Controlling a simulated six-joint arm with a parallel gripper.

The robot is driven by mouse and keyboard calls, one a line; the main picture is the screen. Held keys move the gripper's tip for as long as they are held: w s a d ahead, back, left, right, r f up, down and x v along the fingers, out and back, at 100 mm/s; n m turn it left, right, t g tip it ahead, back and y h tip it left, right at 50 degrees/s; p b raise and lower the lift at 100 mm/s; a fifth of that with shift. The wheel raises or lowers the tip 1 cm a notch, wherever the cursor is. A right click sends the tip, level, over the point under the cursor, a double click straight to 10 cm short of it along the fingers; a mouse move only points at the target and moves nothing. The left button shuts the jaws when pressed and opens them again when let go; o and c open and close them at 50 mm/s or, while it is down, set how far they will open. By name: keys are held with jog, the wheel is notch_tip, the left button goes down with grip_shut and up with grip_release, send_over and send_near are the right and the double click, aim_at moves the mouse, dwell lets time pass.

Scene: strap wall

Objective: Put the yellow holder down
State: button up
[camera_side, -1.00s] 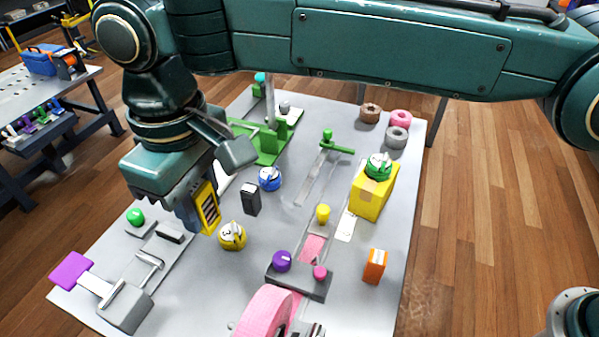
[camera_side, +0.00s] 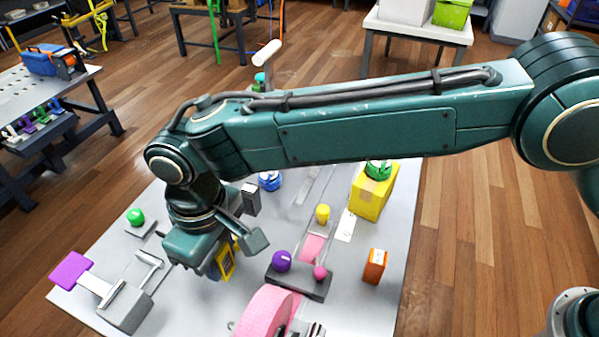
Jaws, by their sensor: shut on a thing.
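The yellow holder (camera_side: 227,262), a small block with a dark face, is in the jaws of my gripper (camera_side: 218,268). My gripper is shut on it and points down, low over the front left part of the grey table (camera_side: 190,310). The gripper's body covers part of the holder. I cannot tell whether the holder's lower edge touches the table.
A purple-knobbed dark block (camera_side: 300,282) and a pink roll (camera_side: 268,312) stand to the right of my gripper. A purple-handled clamp (camera_side: 122,308) lies to the left. A black block (camera_side: 251,199) stands behind. A yellow box (camera_side: 372,196) and an orange block (camera_side: 375,266) are farther right.

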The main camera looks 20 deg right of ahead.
aim_at(223, 269)
jog(key=shift+f, duration=1.75)
jog(key=shift+f, duration=2.15)
jog(key=shift+f, duration=0.15)
jog(key=o, duration=1)
jog(key=shift+o, duration=0.2)
notch_tip(223, 269, up, 12)
jog(key=shift+r, duration=0.2)
